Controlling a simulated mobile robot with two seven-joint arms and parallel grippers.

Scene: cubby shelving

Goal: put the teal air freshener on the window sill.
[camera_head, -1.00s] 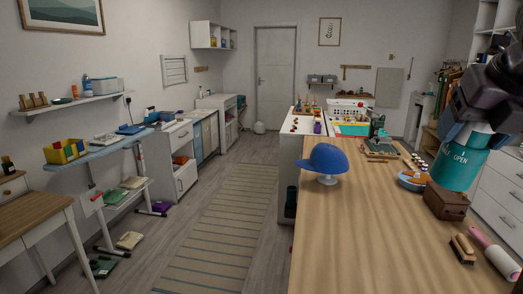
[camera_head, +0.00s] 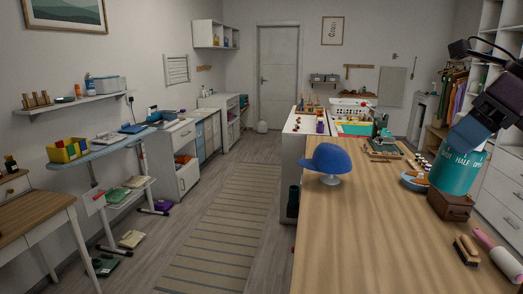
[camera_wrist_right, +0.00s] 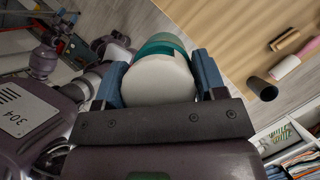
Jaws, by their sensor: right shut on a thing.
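The teal air freshener (camera_head: 455,173) is a teal cylinder with white lettering reading "HALF OPEN", at the right of the head view above the wooden counter. My right gripper (camera_head: 468,134) is shut on it from above, with a blue finger across its upper part. In the right wrist view the air freshener (camera_wrist_right: 163,78) shows a white rounded end and a teal band between the two blue fingers. No window sill can be made out.
A brown leather box (camera_head: 450,205) stands just below the air freshener in the picture. A blue bowl (camera_head: 414,181), a blue cap on a stand (camera_head: 327,160), a brush (camera_head: 466,250) and a lint roller (camera_head: 497,254) are on the wooden counter (camera_head: 375,240). Its middle is clear.

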